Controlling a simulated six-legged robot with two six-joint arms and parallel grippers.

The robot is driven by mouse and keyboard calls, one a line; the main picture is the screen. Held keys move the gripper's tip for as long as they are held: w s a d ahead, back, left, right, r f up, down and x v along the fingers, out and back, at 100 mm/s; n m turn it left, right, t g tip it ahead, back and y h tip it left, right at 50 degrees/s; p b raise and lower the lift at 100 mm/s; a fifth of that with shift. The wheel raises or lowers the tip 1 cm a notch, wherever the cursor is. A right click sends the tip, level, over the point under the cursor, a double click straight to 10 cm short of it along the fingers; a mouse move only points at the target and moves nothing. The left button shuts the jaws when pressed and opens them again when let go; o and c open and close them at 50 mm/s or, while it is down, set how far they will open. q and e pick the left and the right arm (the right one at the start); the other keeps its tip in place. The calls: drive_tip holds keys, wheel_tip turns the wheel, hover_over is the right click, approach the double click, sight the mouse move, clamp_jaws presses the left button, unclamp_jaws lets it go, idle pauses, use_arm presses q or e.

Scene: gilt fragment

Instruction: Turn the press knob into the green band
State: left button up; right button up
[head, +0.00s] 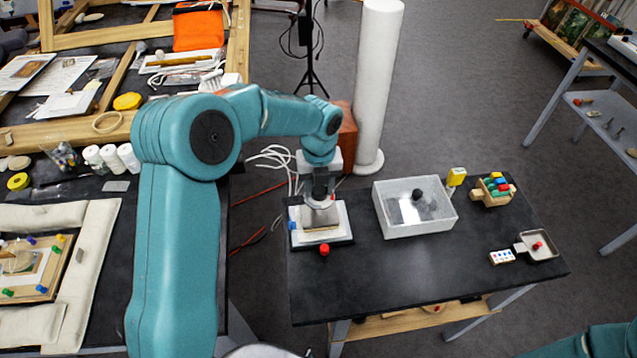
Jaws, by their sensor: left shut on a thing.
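The press (345,234) is a small white frame with a tan piece in its middle, standing at the left end of the dark table. My left gripper (319,197) points straight down over it and is shut on the press knob at its top. The fingers and wrist hide most of the knob. I cannot make out the green band or where the knob points. A red knob (325,250) shows at the press's front edge and a blue one (293,226) at its left side. My right gripper is not in view.
A clear-walled white box (415,228) with a dark knob on top stands right of the press. A wooden rack of coloured pieces (493,190), a yellow item (456,177) and a small tray (537,246) are farther right. The table front (400,285) is clear.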

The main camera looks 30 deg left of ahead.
use_arm(q)
drive_tip(key=m, duration=0.3)
drive_tip(key=shift+s+d+f+m+p, duration=0.1)
drive_tip(key=shift+m+p, duration=0.2)
drive_tip(key=shift+m, duration=1.9)
drive_tip(key=shift+f, duration=0.1)
drive_tip(key=shift+s, duration=0.1)
drive_tip(key=o, duration=1.1)
drive_tip(key=shift+c, duration=0.2)
drive_tip(key=shift+r, duration=0.2)
